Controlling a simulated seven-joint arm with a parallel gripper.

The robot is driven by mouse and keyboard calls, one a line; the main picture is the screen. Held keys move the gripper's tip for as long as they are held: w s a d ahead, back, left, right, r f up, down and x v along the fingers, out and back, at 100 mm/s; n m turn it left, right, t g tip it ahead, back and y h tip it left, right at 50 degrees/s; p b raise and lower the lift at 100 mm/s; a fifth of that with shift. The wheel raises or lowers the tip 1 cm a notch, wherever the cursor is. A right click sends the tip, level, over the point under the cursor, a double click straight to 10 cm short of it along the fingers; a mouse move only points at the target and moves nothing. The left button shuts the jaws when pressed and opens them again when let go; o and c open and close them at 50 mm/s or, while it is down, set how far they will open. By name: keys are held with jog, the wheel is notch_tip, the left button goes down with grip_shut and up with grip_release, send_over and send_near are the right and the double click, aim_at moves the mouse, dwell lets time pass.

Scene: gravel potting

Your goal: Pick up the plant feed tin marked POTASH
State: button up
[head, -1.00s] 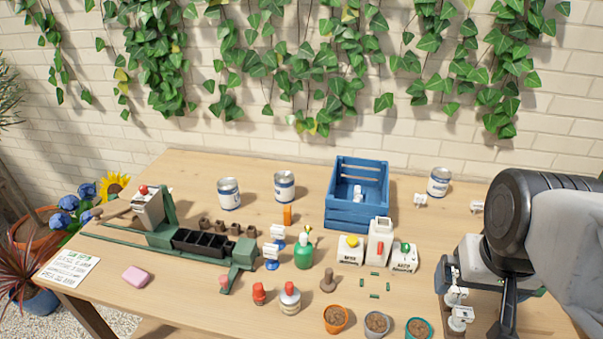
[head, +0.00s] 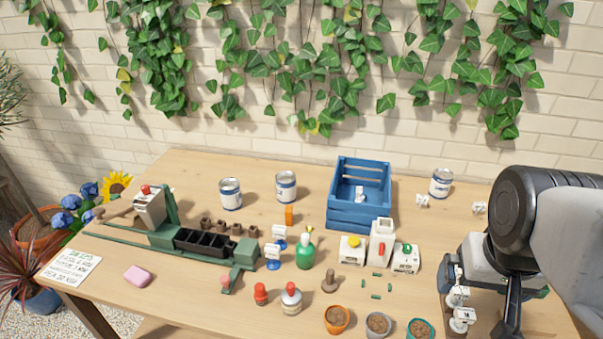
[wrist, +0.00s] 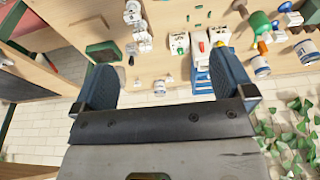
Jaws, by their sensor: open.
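Three white-and-blue tins show in the head view: a left tin (head: 230,194), a middle tin (head: 286,187) and a right tin (head: 440,183) beyond the blue crate. Their lettering is too small to read, so I cannot tell which is marked POTASH. In the wrist view, which looks upside down, two tins (wrist: 261,66) (wrist: 307,51) stand at the right, outside my fingers.
The blue crate (head: 347,216) stands mid-table near the back. A green potting rig (head: 160,236) fills the left. Small white tags (head: 422,201) stand near the right tin.

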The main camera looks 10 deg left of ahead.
jog(key=w+a+r+n+t+y, duration=0.1)
jog(key=w+a+r+t+y, duration=0.1)
jog(key=w+a+r, duration=0.4)
jog(key=w+a+r+n+t+y, duration=0.1)
jog(key=w+a+r, duration=0.15)
jog(key=w, duration=0.65)
jog(key=t, duration=0.8)
send_over(286, 182)
jog(key=s, duration=0.4)
notch_tip(286, 182, down, 4)
jog(key=shift+n, duration=0.3)
jog(key=f, duration=2.7)
jog(key=shift+d+f, duration=0.2)
jog(key=shift+d, duration=0.15)
jog(key=shift+w, duration=0.1)
jog(key=shift+x, duration=1.15)
